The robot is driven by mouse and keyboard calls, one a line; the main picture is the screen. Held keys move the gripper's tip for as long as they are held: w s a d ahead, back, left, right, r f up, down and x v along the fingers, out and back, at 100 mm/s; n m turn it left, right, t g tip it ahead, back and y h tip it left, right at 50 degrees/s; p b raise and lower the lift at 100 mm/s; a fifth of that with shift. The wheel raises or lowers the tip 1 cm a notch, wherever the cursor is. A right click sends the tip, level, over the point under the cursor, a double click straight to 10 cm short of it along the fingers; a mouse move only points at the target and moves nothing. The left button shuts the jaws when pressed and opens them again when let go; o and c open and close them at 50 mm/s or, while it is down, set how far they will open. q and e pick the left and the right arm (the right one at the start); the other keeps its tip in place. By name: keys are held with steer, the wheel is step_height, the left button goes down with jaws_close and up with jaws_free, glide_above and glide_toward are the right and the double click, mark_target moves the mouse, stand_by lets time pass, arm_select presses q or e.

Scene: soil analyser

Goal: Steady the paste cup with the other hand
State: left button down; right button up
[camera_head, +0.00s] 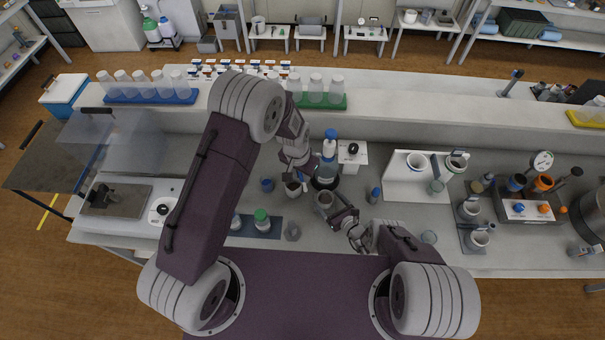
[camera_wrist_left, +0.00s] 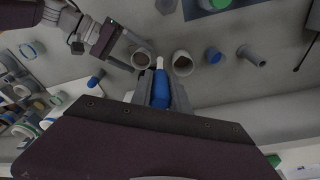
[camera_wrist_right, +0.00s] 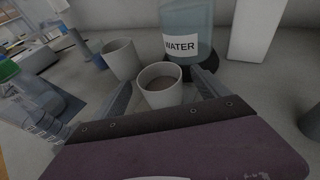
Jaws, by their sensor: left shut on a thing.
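A pale cup with grey-brown paste (camera_wrist_right: 160,86) stands on the bench between the fingers of my right gripper (camera_wrist_right: 162,80). A gap shows on each side of it, so the gripper is open around the cup. The paste cup also shows in the head view (camera_head: 324,200). A second pale cup (camera_wrist_right: 121,60) stands close beside it; it shows in the head view too (camera_head: 293,189). My left gripper (camera_wrist_left: 160,95) is shut on a blue tool with a white tip (camera_wrist_left: 160,88). The tip appears near the two cups; its height above them is unclear.
A clear bottle labelled WATER (camera_wrist_right: 188,32) stands just behind the paste cup. A white block (camera_wrist_right: 256,30) stands to its right. A blue mat (camera_head: 262,229) with a green-capped bottle (camera_head: 261,217) lies to the left in the head view. A white stand (camera_head: 417,185) is to the right.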

steer(key=v, duration=1.2)
steer(key=shift+r, duration=0.1)
